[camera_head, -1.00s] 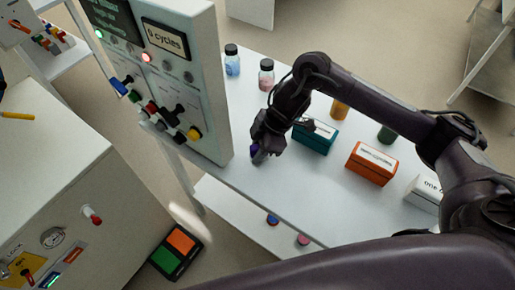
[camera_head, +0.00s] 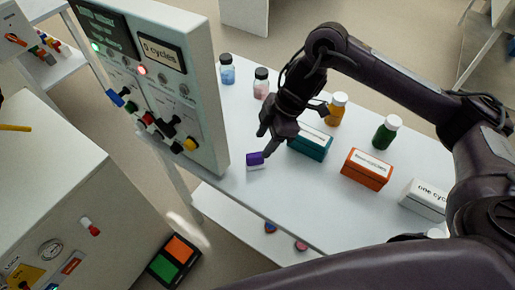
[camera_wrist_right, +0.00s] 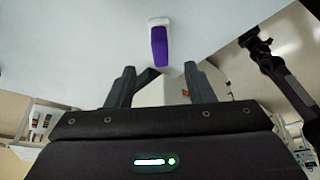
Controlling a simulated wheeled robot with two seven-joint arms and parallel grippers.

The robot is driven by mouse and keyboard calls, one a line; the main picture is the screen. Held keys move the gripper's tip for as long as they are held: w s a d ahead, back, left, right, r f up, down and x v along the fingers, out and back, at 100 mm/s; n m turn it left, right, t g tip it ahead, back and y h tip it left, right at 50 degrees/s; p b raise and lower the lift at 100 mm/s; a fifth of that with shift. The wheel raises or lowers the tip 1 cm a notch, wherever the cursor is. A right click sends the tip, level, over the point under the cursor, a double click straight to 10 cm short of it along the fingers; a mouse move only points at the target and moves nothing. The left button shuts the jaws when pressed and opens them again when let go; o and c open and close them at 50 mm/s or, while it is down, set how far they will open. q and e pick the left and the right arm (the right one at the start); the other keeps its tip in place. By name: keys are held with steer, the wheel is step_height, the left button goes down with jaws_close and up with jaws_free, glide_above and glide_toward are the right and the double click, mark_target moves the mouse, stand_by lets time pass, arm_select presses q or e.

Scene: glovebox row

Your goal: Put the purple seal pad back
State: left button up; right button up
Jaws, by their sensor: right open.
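The purple seal pad (camera_head: 255,158) lies on the white table near its front left edge, with a white part beside the purple. It also shows in the right wrist view (camera_wrist_right: 159,45), beyond the fingertips. My right gripper (camera_head: 267,142) is open and empty, just behind and to the right of the pad. In the right wrist view the two fingers (camera_wrist_right: 160,72) stand apart with a gap between them and the pad. A dark jointed shape at the right of that view may be my left arm; its jaws cannot be made out.
A teal box (camera_head: 310,143), an orange box (camera_head: 367,170) and a white box (camera_head: 425,198) stand in a row to the right. Several bottles stand behind, including an amber one (camera_head: 337,110). A control panel (camera_head: 160,80) rises at the left. The table front is clear.

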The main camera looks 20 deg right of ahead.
steer(key=shift+v, duration=1.9)
